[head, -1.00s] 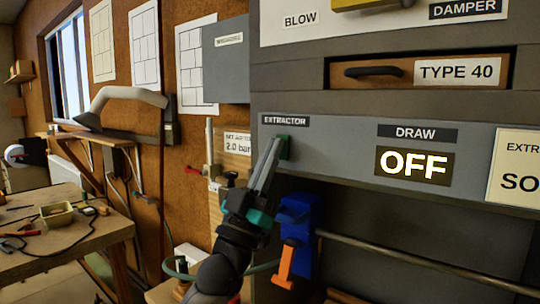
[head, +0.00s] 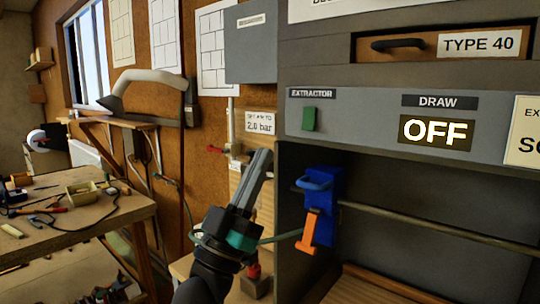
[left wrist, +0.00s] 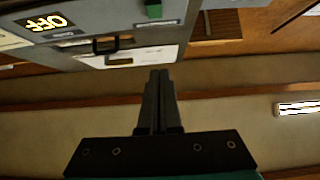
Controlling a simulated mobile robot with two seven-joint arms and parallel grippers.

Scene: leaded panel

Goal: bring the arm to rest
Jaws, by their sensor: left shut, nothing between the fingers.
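My left gripper (head: 262,158) is in the middle of the head view, pointing up, its two fingers together with nothing between them. It is apart from the green extractor switch (head: 309,119), which sits on the grey panel to its right. In the left wrist view the closed fingers (left wrist: 158,75) point toward the upside-down cabinet, and the green switch (left wrist: 153,9) shows at the top edge. The DRAW display (head: 436,131) reads OFF. My right gripper is in neither view.
A blue clamp with an orange handle (head: 318,210) hangs on a rail (head: 430,223) right of my gripper. A cluttered workbench (head: 75,238) stands at left. A pipe and gauge sign (head: 260,123) are on the wall behind. The cabinet bay below the panel looks open.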

